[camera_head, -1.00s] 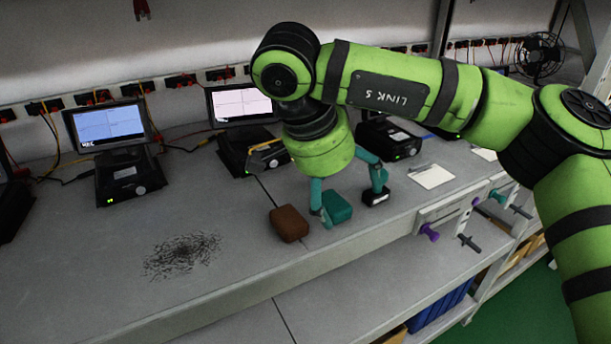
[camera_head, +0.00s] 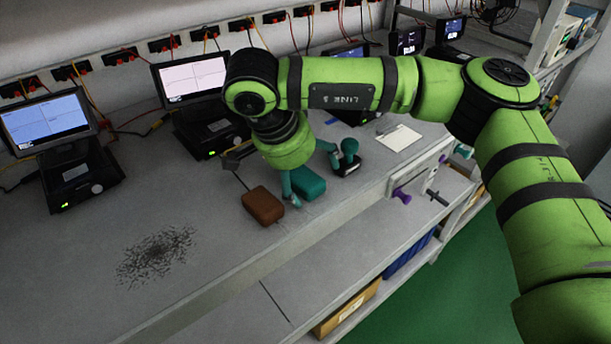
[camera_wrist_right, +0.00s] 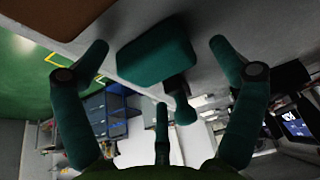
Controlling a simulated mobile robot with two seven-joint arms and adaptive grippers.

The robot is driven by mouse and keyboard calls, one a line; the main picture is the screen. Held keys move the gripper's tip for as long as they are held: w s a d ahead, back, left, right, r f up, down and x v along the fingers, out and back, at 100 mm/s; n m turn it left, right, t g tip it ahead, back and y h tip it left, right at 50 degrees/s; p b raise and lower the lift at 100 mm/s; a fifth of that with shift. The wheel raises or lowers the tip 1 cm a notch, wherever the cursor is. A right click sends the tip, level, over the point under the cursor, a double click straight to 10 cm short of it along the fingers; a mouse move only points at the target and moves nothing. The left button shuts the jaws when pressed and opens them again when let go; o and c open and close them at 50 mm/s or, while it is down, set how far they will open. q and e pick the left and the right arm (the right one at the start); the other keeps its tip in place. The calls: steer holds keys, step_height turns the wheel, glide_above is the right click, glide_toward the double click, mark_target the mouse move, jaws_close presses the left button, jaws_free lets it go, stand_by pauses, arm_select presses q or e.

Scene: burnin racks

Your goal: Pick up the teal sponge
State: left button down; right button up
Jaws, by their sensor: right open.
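The teal sponge (camera_head: 309,183) lies on the grey bench, just right of a brown sponge (camera_head: 263,205). My right gripper (camera_head: 312,172) is open and points down over the teal sponge. One teal finger shows at the sponge's left, beside the brown sponge, and another shows behind it to the right. In the right wrist view the teal sponge (camera_wrist_right: 157,52) sits between the two spread fingers of the right gripper (camera_wrist_right: 160,60), with gaps on both sides. My left gripper is not in view.
A teal-handled tool with a dark base (camera_head: 347,158) stands just right of the sponge. A white paper (camera_head: 398,138) lies further right. Dark debris (camera_head: 156,255) is scattered left on the bench. Monitors (camera_head: 47,122) line the back. The bench's front edge is close.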

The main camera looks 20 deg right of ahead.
steer(key=shift+a, duration=0.1)
steer(key=c, duration=1)
steer(key=shift+c, duration=0.9)
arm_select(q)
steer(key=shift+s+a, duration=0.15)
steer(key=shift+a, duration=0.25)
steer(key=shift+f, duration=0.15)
